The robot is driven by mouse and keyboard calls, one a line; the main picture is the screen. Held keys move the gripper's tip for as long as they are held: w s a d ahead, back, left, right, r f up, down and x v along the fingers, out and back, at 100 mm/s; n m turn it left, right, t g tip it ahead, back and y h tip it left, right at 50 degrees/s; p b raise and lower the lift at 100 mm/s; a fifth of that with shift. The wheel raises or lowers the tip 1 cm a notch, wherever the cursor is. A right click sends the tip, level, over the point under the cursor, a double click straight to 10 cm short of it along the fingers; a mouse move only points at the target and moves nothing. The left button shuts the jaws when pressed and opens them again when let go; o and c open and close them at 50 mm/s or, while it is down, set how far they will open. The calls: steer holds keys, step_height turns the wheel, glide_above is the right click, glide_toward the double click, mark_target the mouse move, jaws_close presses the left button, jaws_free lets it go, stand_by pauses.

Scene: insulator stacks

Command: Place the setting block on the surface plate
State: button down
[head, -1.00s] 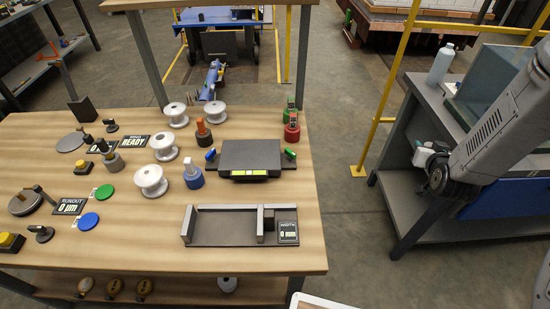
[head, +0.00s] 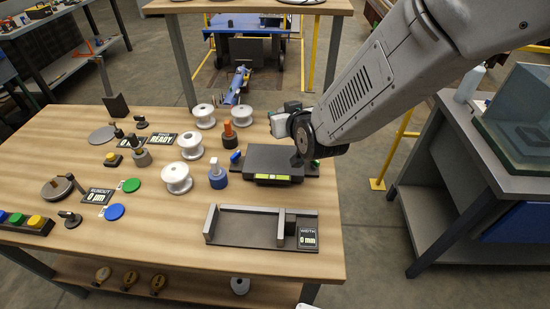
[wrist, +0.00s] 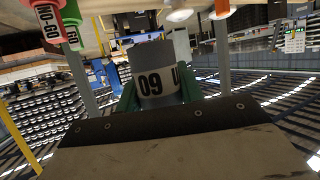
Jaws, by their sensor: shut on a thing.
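My gripper (wrist: 158,96) has green fingers in the wrist view, closed on a grey rounded block with a white label reading "09", the setting block (wrist: 146,55). In the head view my gripper (head: 288,118) hangs over the back right of the table, by the far edge of a thick dark slab. This slab, most likely the surface plate (head: 272,158), has a yellow-green display on its front face, and its top looks bare. My wrist covers its right end. The block cannot be made out clearly in the head view.
White spools (head: 191,146) and a blue-based post (head: 218,174) stand left of the slab. A width fixture (head: 240,230) lies in front. Red and green NO-GO gauges (wrist: 50,25) show in the wrist view. A side bench (head: 450,125) stands right.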

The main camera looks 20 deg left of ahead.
mark_target(272, 155)
steer(key=shift+y, duration=0.3)
steer(key=f, duration=0.3)
steer(key=s+a+f, duration=0.1)
steer(key=f, duration=0.2)
steer(key=a+f, duration=0.1)
steer(key=f, duration=0.2)
steer(key=shift+s+a+f, duration=0.1)
steer(key=shift+s+a, duration=0.05)
steer(key=shift+s, duration=0.2)
steer(key=shift+f, duration=0.1)
steer(key=c, duration=0.9)
jaws_free()
